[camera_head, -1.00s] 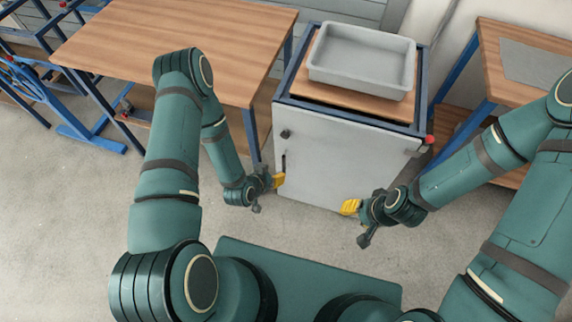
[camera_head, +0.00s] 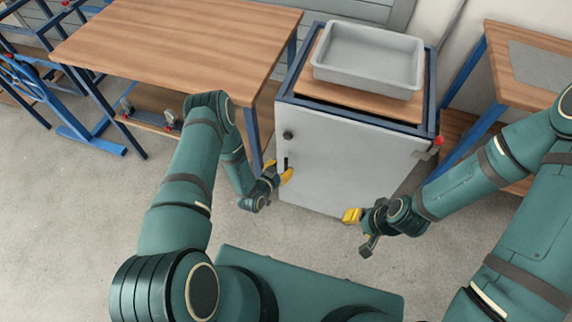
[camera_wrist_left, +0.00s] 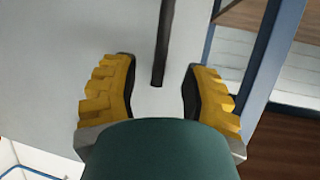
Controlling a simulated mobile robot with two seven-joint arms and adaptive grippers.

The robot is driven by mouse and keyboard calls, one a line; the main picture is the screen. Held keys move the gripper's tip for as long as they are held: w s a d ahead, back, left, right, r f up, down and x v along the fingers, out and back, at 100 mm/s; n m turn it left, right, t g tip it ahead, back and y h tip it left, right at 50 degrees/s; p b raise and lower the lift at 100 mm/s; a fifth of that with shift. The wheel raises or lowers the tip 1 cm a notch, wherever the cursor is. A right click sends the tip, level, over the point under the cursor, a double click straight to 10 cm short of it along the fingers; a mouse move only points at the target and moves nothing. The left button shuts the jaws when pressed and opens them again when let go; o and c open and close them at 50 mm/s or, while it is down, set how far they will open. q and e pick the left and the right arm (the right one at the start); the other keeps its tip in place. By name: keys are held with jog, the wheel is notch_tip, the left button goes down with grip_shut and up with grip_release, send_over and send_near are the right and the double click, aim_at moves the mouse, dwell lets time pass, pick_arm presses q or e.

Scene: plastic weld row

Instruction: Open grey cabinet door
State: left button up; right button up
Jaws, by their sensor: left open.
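The grey cabinet (camera_head: 330,192) stands in the middle of the head view with its door (camera_head: 345,160) facing me; the door looks closed. A dark, thin upright handle (camera_head: 286,162) is near the door's left edge. My left gripper (camera_head: 279,171) is at this handle, with yellow fingertips. In the left wrist view, the open fingers (camera_wrist_left: 160,88) are spread to either side of the lower end of the dark handle (camera_wrist_left: 163,40), with gaps on both sides. My right gripper (camera_head: 356,222) hangs in front of the door's lower right; its jaw opening is unclear.
A grey tray (camera_head: 368,58) sits on the cabinet's wooden top. A wooden table (camera_head: 180,45) stands to the left and another bench (camera_head: 520,60) to the right. The floor before the cabinet is bare.

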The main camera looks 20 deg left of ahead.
aim_at(285, 164)
pick_arm(q)
jog(key=shift+b+x, duration=0.4)
jog(key=shift+x, duration=1.7)
grip_shut()
